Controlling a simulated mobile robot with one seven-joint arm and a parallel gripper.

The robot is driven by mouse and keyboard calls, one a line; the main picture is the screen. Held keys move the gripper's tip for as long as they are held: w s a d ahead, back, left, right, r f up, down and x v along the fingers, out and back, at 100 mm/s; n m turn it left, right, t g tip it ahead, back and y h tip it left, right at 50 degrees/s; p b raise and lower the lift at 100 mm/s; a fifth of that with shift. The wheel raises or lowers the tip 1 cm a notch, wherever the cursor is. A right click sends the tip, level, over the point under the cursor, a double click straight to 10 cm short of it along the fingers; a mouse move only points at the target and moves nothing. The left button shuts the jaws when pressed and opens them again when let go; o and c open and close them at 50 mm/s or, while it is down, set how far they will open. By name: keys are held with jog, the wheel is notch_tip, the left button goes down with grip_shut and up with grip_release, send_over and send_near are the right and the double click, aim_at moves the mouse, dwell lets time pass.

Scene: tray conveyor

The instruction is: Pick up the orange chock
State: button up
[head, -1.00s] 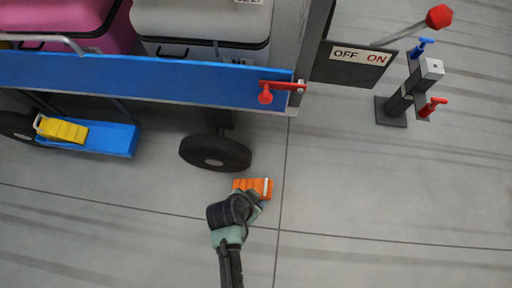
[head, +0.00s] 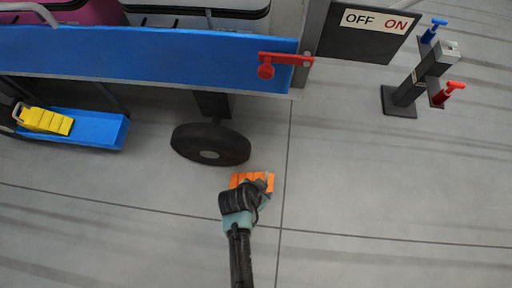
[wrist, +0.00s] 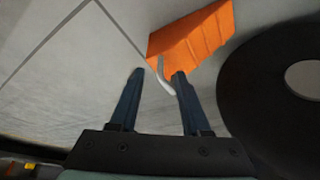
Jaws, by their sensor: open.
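The orange chock (head: 250,180) lies on the grey floor just below the black wheel in the head view. It also shows in the wrist view (wrist: 195,40), with a pale curved handle on its near side. My gripper (wrist: 158,72) is open, its two dark fingers apart. In the wrist view the handle lies between the fingertips, close to the right finger, whose tip overlaps the chock's lower edge. Whether they touch I cannot tell.
The black wheel (head: 210,145) stands close beside the chock, under a blue-sided cart (head: 150,60) with a red latch (head: 267,70). A yellow chock (head: 45,121) lies on a blue shelf (head: 100,132) at left. A post (head: 425,75) with blue and red handles stands at right. The floor at lower right is clear.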

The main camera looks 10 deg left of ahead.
jog(key=b+x, duration=0.1)
jog(key=x, duration=0.1)
jog(key=shift+w+f, duration=0.1)
jog(key=shift+f, duration=0.2)
grip_shut()
dwell(1.1)
jog(key=shift+r, duration=0.1)
